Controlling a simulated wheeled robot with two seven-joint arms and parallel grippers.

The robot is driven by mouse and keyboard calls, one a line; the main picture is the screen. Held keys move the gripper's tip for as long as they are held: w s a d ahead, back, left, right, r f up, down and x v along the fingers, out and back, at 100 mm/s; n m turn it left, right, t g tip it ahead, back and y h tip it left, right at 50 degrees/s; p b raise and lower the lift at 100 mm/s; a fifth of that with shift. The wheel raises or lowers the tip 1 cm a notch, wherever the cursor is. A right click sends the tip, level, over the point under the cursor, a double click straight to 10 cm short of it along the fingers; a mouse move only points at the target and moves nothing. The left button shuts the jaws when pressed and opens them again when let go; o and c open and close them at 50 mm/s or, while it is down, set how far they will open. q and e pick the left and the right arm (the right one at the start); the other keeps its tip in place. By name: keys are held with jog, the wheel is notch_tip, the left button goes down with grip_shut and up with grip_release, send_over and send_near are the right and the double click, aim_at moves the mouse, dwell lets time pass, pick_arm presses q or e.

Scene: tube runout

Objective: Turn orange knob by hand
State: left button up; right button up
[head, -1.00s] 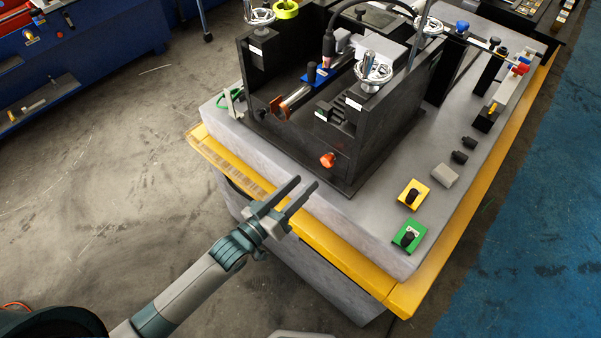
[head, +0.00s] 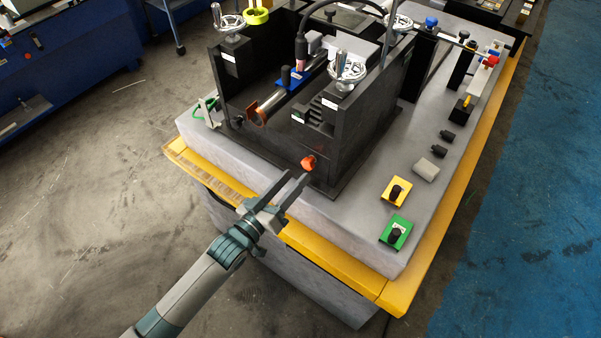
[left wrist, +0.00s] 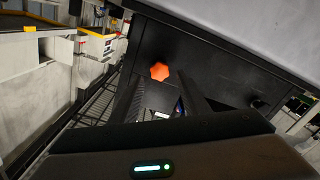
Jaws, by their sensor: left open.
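The orange knob (head: 308,163) sits on the front face of the black fixture (head: 325,110), low and near its right side. It is lobed and also shows in the left wrist view (left wrist: 160,71), between and beyond the two fingers. My left gripper (head: 297,184) is open and empty. Its fingertips point at the knob from the front and stop short of it, with a small gap in the head view. In the left wrist view the fingers (left wrist: 162,95) stand on either side below the knob. My right gripper is not in view.
The fixture stands on a grey table (head: 330,215) with a yellow edge (head: 330,262). A yellow button box (head: 396,190) and a green button box (head: 396,233) are to the right. Handwheels (head: 348,68) stand on top of the fixture. Open floor lies to the left.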

aim_at(306, 166)
pick_arm(q)
jog(key=b+x, duration=0.1)
jog(key=x, duration=0.2)
jog(key=shift+w+d+f+b, duration=0.1)
jog(key=shift+w+d+b, duration=0.1)
jog(key=shift+b, duration=0.1)
jog(key=shift+w, duration=0.1)
jog(key=shift+c, duration=0.7)
jog(key=c, duration=0.7)
